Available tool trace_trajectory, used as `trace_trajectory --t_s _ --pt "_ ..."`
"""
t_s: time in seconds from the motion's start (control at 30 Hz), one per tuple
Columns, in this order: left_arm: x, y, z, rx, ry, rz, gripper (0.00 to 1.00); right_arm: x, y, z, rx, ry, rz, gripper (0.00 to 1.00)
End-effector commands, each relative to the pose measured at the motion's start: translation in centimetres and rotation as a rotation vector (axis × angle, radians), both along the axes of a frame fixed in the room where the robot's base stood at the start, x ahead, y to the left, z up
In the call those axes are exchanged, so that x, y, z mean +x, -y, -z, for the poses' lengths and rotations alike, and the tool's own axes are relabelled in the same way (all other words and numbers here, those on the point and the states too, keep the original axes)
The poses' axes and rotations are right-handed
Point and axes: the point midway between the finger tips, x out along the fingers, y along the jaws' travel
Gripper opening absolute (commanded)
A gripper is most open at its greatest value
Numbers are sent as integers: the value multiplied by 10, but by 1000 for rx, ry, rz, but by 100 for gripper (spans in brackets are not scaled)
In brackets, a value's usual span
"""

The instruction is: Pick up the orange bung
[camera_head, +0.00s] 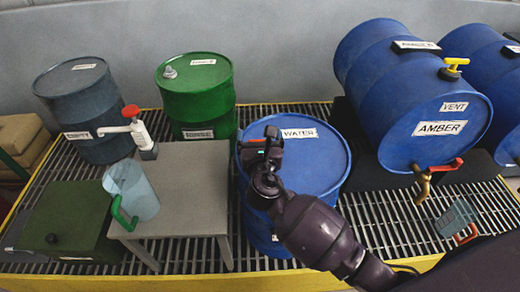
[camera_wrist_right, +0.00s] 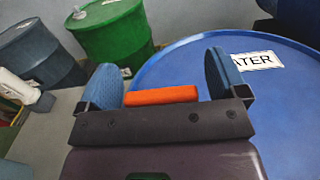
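The orange bung (camera_wrist_right: 162,95) shows in the right wrist view as a short orange bar between the two blue-padded fingers of my right gripper (camera_wrist_right: 163,84). The fingers stand wide apart on either side of it; its left end looks close to the left finger, and a small gap shows at the right. Its lower part is hidden by the gripper body. In the head view my right gripper (camera_head: 263,148) is over the left part of the blue WATER drum's top (camera_head: 315,165), and only a sliver of orange shows there. My left gripper is not in view.
A grey table (camera_head: 190,190) left of the WATER drum holds a clear jug (camera_head: 135,190) with a green handle and a red-topped white pump (camera_head: 138,130). Green (camera_head: 197,95) and grey (camera_head: 83,105) drums stand behind. A blue AMBER drum (camera_head: 400,90) lies at right.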

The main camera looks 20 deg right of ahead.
Motion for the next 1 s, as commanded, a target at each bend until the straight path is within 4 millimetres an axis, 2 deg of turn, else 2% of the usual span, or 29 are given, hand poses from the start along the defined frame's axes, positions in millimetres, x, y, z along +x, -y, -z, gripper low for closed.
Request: trace_trajectory --t_s 0.03,0.3,0.33,0.53,0.67,0.87,1.0 --pt "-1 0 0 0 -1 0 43 0 0 0 0 0 0 83" --pt "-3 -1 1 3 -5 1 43 0 0 0 0 0 0 42" --pt "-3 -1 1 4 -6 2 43 0 0 0 0 0 0 40" --pt "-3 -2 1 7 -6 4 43 0 0 -1 0 0 0 39" --pt "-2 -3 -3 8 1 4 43 0 0 -8 0 3 0 39" --pt "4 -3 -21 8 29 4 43 0 0 -45 1 11 0 39" --pt "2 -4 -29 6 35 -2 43 0 0 -82 1 14 1 39"
